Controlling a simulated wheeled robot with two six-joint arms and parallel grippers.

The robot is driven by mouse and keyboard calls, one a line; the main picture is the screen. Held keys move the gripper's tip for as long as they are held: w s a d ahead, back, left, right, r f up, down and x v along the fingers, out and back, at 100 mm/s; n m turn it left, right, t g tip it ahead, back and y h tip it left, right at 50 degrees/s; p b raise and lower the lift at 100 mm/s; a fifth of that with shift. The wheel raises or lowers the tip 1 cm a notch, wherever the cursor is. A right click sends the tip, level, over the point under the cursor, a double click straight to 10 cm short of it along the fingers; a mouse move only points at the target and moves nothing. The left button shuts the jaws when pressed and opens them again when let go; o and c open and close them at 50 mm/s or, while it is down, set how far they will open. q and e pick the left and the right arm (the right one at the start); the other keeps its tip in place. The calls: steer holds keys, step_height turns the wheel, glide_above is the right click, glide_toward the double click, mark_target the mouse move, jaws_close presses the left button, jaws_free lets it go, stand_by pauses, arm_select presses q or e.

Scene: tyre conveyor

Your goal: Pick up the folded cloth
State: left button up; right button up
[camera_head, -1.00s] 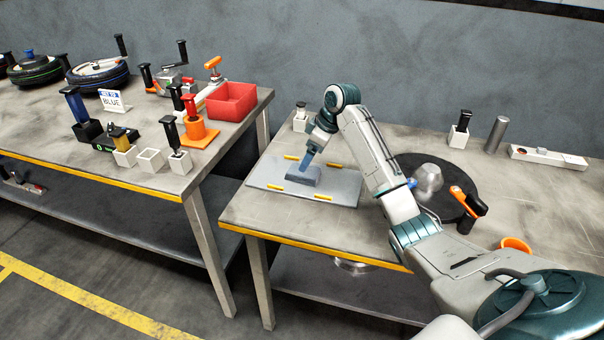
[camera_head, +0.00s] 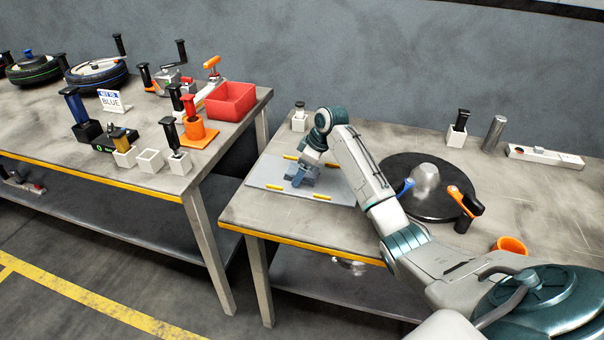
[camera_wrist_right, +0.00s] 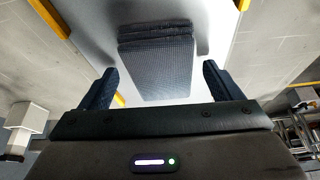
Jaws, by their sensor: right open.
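The folded cloth (camera_wrist_right: 157,70) is a dark blue-grey stacked pad on a light grey board (camera_head: 262,178) with yellow corner strips. In the right wrist view it lies just ahead of and between the two fingers of my right gripper (camera_wrist_right: 160,88). The fingers are apart, with a gap on each side of the cloth. In the head view my right gripper (camera_head: 300,180) points down low over the board and mostly covers the cloth (camera_head: 310,171). I cannot tell from these views whether the fingers touch the board. My left gripper is not in view.
Right of the board are a black round turntable (camera_head: 400,168) with a silver piece and an orange-handled tool (camera_head: 465,200). A small white holder (camera_head: 299,123) stands behind the board. The left table carries wheels, holders and a red bin (camera_head: 231,101).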

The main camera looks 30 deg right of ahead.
steer(key=shift+f+p, duration=0.3)
steer(key=shift+p, duration=0.05)
stand_by(0.3)
steer(key=shift+c, duration=0.4)
steer(key=c, duration=1)
